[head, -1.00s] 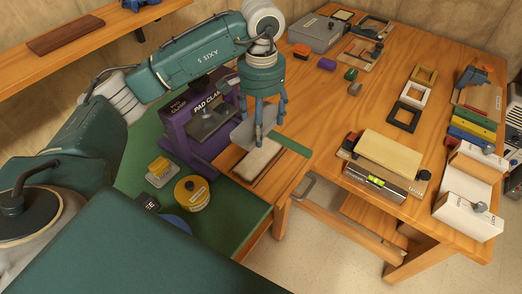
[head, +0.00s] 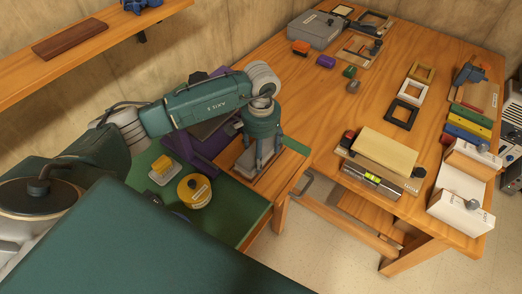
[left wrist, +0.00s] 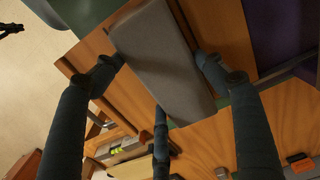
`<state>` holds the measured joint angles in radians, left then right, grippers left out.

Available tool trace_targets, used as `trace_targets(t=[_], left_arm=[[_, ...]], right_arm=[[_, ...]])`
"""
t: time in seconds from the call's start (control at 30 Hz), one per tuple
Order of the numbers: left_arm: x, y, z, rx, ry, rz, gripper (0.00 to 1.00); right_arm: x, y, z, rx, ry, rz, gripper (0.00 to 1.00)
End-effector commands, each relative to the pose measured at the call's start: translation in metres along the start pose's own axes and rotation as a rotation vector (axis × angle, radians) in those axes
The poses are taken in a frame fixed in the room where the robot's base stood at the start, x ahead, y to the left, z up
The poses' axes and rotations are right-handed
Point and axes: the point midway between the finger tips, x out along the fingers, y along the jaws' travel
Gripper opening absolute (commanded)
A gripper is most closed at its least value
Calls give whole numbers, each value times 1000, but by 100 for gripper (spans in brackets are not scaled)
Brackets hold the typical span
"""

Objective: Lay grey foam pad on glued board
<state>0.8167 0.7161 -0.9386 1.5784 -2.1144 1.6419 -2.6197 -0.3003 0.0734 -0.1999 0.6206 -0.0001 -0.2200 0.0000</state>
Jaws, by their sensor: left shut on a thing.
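My left gripper (head: 259,164) points down over the small wooden base at the left end of the bench. It is shut on the grey foam pad (head: 246,160), which shows between its fingers. The left wrist view also shows the pad (left wrist: 160,62), with fingers on either side and another in front. The glued board is beneath the pad and mostly hidden. I cannot tell whether pad and board touch. My right gripper is not in view.
The purple pad clamp (head: 207,142) stands close behind and left of the gripper.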

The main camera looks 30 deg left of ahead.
Motion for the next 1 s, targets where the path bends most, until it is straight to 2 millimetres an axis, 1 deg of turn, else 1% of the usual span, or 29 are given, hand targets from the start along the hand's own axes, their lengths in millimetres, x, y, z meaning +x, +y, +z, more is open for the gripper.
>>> trace_targets(t=[0.17, 0.2, 0.3, 0.57, 0.7, 0.73, 0.87, 1.0], left_arm=[[3, 0, 0, 0, 1, -1, 54], [3, 0, 0, 0, 1, -1, 73], [2, 0, 0, 0, 0, -1, 90], [2, 0, 0, 0, 0, 0, 90], [-4, 0, 0, 0, 0, 0, 90], [-5, 0, -1, 0, 2, -1, 90], [-27, -1, -2, 0, 7, -2, 90], [-58, -1, -2, 0, 7, -2, 90]], right_arm=[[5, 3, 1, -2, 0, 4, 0], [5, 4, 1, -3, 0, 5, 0], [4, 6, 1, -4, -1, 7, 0], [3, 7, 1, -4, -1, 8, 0], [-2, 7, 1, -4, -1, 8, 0], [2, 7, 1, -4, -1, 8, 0], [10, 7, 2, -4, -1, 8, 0], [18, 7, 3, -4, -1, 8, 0]])
